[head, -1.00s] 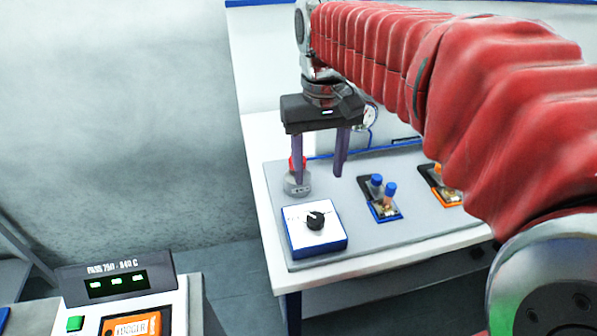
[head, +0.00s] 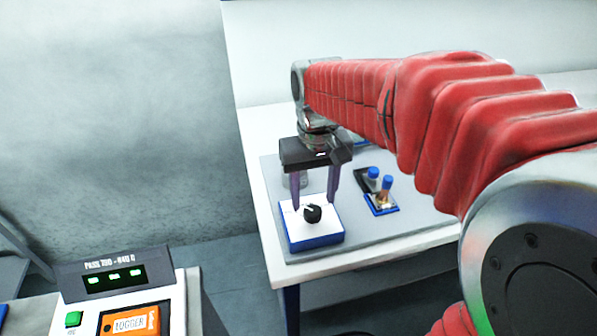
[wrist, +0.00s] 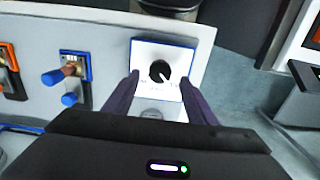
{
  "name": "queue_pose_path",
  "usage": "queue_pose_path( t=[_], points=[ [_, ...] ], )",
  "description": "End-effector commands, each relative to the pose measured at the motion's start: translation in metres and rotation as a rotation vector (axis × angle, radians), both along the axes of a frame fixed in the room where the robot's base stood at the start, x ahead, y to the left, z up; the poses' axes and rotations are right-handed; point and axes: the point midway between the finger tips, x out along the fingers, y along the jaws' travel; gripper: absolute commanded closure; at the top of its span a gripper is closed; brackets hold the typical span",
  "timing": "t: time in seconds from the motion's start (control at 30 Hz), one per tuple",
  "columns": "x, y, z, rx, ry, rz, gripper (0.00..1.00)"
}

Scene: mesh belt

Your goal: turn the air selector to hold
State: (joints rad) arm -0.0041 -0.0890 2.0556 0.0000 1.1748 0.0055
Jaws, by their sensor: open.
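The air selector is a black round knob (head: 312,213) with a white pointer mark, on a white-topped box with blue sides (head: 317,241). It stands at the front left of a grey panel. My gripper (head: 313,204) points down with its purple fingers apart, close above and behind the knob in the head view. In the wrist view the knob (wrist: 160,71) shows beyond and between the open fingertips (wrist: 160,82), with nothing held. The lettering on the dial face is too small to read, and the fingers hide part of it.
A round grey fitting (head: 293,181) is behind my gripper. A console with a green display (head: 115,278) stands at the lower left.

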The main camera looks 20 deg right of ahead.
Motion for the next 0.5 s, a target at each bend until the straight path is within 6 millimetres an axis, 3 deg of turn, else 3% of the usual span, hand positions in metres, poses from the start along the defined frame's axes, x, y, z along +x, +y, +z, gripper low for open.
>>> queue_pose_path(
  t=[0.2,0.5],
  points=[
    [-0.001,0.0,-0.03,0.0,0.003,0.0,0.49],
    [0.0,0.0,-0.04,0.0,0.0,0.0,0.49]
  ],
)
